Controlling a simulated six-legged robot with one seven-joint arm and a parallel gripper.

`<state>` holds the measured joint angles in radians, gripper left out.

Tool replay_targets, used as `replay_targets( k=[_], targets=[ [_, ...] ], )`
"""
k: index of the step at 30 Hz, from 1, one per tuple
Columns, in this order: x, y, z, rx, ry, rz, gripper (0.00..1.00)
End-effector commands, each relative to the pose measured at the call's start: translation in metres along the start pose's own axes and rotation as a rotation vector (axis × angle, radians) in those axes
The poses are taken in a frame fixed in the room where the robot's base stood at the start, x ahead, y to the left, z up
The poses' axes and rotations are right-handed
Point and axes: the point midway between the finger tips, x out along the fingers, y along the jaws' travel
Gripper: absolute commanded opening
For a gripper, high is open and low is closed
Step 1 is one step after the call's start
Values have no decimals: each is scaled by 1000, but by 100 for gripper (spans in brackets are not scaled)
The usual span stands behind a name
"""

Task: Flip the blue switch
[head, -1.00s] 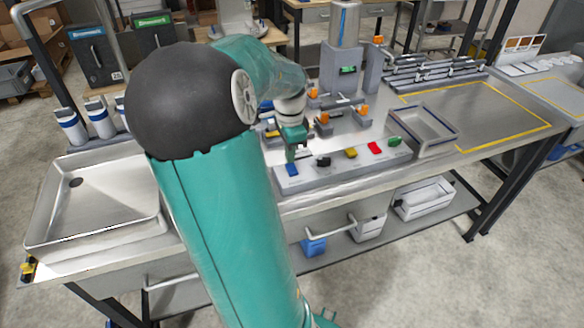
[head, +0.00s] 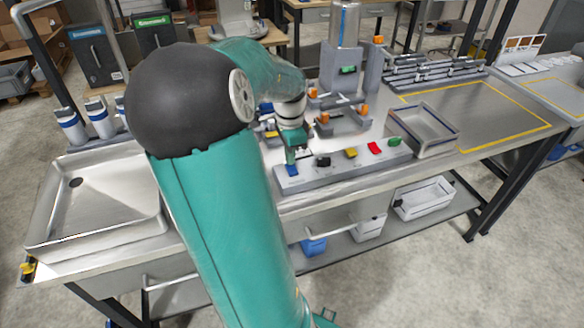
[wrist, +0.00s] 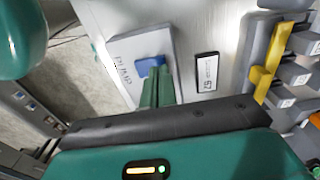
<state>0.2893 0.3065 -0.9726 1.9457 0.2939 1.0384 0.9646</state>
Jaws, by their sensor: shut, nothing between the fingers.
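The blue switch (head: 292,171) is at the left end of a grey switch panel (head: 335,172) near the table's front edge. In the wrist view the blue switch (wrist: 150,65) shows just past my fingertips, which cover part of it. My gripper (head: 291,160) is shut and empty, pointing down. Its tips (wrist: 158,72) are at the switch and look to be touching it, though the exact contact is hard to tell. On the same panel, to the right, are black (head: 323,161), yellow (head: 351,152), red (head: 375,147) and green (head: 394,141) switches.
A dispenser frame with orange parts (head: 322,118) stands behind the panel. A grey tray (head: 422,130) is right of it, and a steel sink (head: 95,200) is at the left. The yellow-outlined table area (head: 480,112) at the right is clear.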

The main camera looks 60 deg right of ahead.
Motion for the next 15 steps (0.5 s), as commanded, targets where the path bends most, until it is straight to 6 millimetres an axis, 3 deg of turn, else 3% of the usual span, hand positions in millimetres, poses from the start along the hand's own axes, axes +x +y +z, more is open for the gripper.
replay_targets(
  k=[15],
  targets=[
    [7,0,0,0,0,1,0]
  ],
)
